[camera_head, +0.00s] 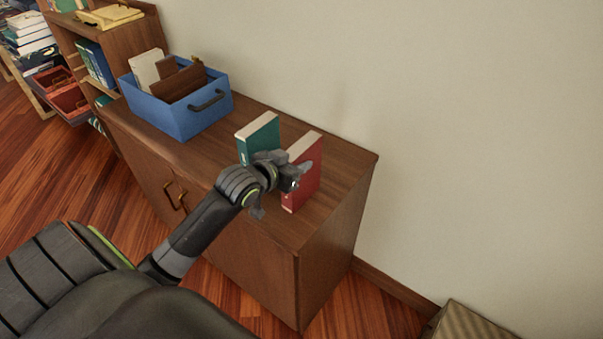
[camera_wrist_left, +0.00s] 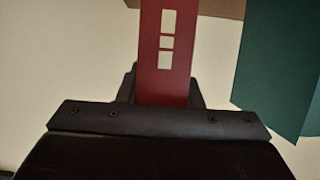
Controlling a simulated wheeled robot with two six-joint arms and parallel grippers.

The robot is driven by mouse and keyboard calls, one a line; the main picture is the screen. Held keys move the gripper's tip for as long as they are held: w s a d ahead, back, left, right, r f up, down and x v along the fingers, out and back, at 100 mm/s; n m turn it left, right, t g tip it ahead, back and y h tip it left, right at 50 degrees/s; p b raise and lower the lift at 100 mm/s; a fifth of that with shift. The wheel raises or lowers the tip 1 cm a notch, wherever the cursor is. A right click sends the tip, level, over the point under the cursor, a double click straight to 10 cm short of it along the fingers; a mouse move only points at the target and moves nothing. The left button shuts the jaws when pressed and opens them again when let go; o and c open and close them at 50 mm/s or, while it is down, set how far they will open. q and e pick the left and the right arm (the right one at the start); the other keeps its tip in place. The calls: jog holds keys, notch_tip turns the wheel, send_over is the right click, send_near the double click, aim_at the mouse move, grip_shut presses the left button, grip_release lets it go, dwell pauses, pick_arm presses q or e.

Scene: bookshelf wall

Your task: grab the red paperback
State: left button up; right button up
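The red paperback (camera_head: 307,170) stands upright near the right end of the brown cabinet top, its pale page edges facing up. My left gripper (camera_head: 292,172) is at the book, with one finger showing in front of its red cover. In the left wrist view, the red spine (camera_wrist_left: 164,70) with pale marks stands between the two dark fingers. No clear gap shows on either side, but I cannot tell whether the fingers press on it. The gripper's base hides the spine's near end. My right gripper is not in view.
A green book (camera_head: 259,137) stands just left of the red one; it also shows in the left wrist view (camera_wrist_left: 285,70). A blue bin (camera_head: 178,115) with several items sits farther left on the cabinet (camera_head: 345,176). The wall is close behind.

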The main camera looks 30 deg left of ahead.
pick_arm(q)
grip_shut()
dwell(0.9)
jog(key=shift+r, duration=0.1)
